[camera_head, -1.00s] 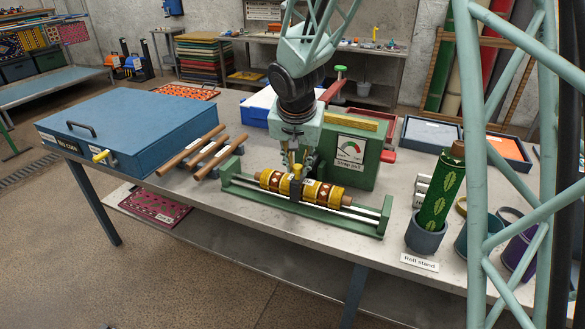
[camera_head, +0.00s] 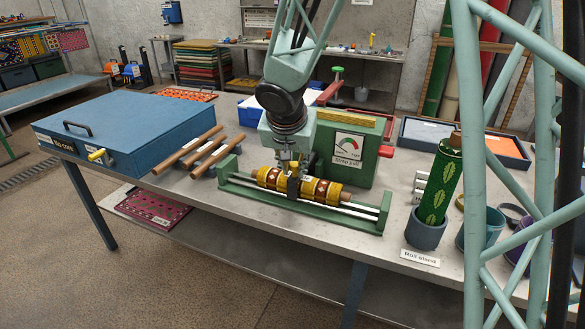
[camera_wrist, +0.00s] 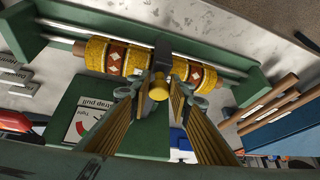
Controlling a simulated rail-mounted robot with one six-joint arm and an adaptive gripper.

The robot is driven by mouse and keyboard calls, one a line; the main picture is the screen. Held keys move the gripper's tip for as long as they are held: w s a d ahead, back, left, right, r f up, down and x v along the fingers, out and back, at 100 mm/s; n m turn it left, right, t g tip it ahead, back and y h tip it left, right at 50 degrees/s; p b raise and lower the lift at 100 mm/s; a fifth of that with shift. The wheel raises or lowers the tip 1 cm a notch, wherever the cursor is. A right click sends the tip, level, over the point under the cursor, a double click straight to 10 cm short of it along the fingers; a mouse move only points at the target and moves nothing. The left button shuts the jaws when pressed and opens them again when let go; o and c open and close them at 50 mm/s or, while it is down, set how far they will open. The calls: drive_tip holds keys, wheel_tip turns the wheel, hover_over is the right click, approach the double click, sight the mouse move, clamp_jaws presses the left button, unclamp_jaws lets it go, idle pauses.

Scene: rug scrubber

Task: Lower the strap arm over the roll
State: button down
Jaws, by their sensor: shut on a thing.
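The patterned yellow and brown roll (camera_head: 323,190) lies in a green cradle (camera_head: 368,221) with metal rods. It also shows at the top of the wrist view (camera_wrist: 118,57). The dark strap arm (camera_head: 293,186) crosses the middle of the roll; in the wrist view (camera_wrist: 163,52) its band lies across the roll. I cannot tell whether it presses on the roll. My gripper (camera_head: 289,168) is just above the strap arm. In the wrist view its fingers (camera_wrist: 158,92) are shut on the strap arm's yellow knob (camera_wrist: 158,89).
The green strap-pull box (camera_head: 352,151) with a dial stands right behind the cradle. Wooden cores (camera_head: 190,150) and a blue case (camera_head: 130,118) are to the left. A green roll (camera_head: 438,185) stands in a grey holder on the right. The table's front edge is close to the cradle.

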drive_tip(key=shift+s+a+f, duration=0.1)
drive_tip(key=shift+s+f, duration=0.05)
drive_tip(key=shift+f, duration=0.2)
drive_tip(key=c, duration=2.7)
unclamp_jaws()
drive_tip(key=shift+o, duration=1.4)
drive_tip(key=shift+a, duration=0.2)
drive_tip(key=shift+d+r, duration=0.1)
drive_tip(key=shift+r, duration=0.05)
drive_tip(key=shift+d+r, duration=0.1)
drive_tip(key=shift+r, duration=0.1)
drive_tip(key=shift+s+r, duration=0.25)
drive_tip(key=shift+r, duration=0.45)
drive_tip(key=v, duration=1)
drive_tip(key=shift+s+a, duration=0.15)
drive_tip(key=shift+a, duration=0.1)
drive_tip(key=shift+r, duration=0.1)
